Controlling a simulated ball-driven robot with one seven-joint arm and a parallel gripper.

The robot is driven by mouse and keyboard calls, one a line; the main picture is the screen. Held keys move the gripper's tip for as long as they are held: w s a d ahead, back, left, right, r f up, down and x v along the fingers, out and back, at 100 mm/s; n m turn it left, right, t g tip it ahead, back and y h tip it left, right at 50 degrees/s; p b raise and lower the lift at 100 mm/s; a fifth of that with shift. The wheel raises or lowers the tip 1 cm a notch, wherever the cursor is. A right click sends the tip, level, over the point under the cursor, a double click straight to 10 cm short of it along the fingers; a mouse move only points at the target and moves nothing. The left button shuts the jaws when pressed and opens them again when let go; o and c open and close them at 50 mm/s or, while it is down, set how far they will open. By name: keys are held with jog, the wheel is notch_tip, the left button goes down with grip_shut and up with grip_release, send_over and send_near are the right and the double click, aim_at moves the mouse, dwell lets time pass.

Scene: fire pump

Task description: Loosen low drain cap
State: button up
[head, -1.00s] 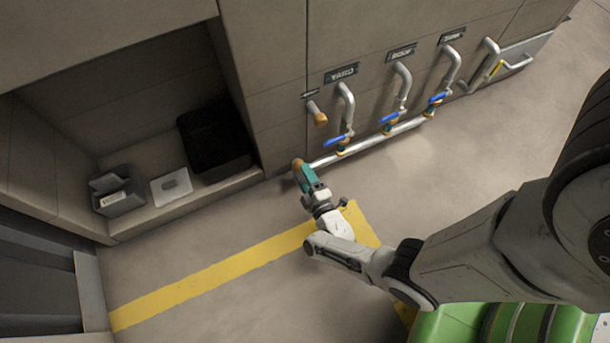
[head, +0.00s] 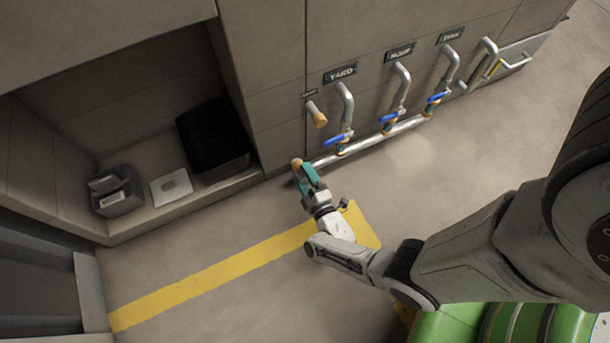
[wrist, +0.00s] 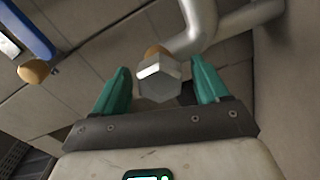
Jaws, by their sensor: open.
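The low drain cap (head: 297,163) is a small brass-coloured end on the left of the low silver pipe, near the floor. In the wrist view a silver hex-shaped cap (wrist: 158,78) with a brass part behind it sits between my teal fingers. My gripper (head: 304,172) is open around the cap, with a finger on each side. In the wrist view my gripper (wrist: 158,88) shows gaps between the fingers and the cap. The fingers partly hide the pipe end in the head view.
Several blue-handled valves (head: 388,118) stand along the pipe to the right, under signs such as YARD (head: 340,74). A brass-tipped stub (head: 317,115) juts from the wall above. A recess at left holds a black bin (head: 213,140) and a grey box (head: 117,192).

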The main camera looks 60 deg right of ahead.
jog(key=p+v, duration=0.1)
jog(key=v, duration=0.9)
jog(key=shift+s+a+p, duration=0.2)
jog(key=shift+p, duration=0.2)
